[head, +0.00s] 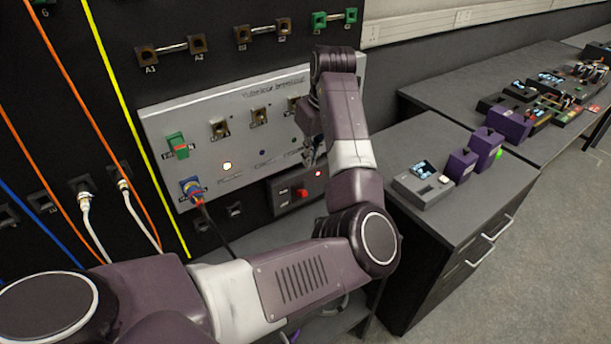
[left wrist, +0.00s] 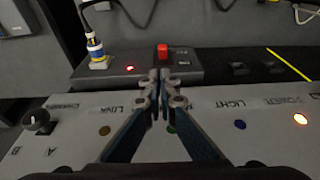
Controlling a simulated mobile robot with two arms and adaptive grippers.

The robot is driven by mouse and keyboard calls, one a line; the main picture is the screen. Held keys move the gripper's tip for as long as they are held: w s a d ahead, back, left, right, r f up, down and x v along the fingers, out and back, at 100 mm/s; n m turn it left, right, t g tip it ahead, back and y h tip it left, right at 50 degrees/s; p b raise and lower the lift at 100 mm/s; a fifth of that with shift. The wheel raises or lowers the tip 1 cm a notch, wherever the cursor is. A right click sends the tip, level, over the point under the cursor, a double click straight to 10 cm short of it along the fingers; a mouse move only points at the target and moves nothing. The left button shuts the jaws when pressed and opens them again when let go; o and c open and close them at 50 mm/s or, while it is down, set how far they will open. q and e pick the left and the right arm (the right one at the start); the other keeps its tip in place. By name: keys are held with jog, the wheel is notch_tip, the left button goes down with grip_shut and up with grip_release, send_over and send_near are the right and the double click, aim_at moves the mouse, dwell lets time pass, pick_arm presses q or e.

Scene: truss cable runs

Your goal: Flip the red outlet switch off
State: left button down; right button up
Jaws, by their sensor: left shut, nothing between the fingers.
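The red outlet switch (head: 302,192) is a small red rocker on a dark outlet box (head: 285,200) below the grey panel. In the left wrist view the switch (left wrist: 162,53) stands up from the dark box (left wrist: 200,66), beyond my fingertips. A red light (left wrist: 130,69) glows on the box. My left gripper (left wrist: 166,86) is shut and empty. Its tips overlap the box's near edge in the picture, with a visible gap to the switch; contact with the box cannot be told. In the head view my left gripper (head: 312,155) is partly hidden by its arm, above the switch.
A white-blue-yellow plug (left wrist: 96,50) stands at the box's end in the left wrist view. A dark cabinet (head: 430,225) with small devices stands to the right. Cables hang at left.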

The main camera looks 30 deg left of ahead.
pick_arm(q)
jog(key=p, duration=0.3)
send_near(300, 190)
jog(key=x, duration=0.5)
jog(key=shift+d+f, duration=0.1)
jog(key=shift+f, duration=0.15)
pick_arm(e)
jog(key=shift+s+d+r, duration=0.15)
jog(key=shift+s+r, duration=0.2)
jog(key=shift+r, duration=0.3)
jog(key=shift+s+d+r, duration=0.1)
jog(key=shift+s+r, duration=0.25)
jog(key=shift+r, duration=0.25)
jog(key=shift+s+d, duration=0.1)
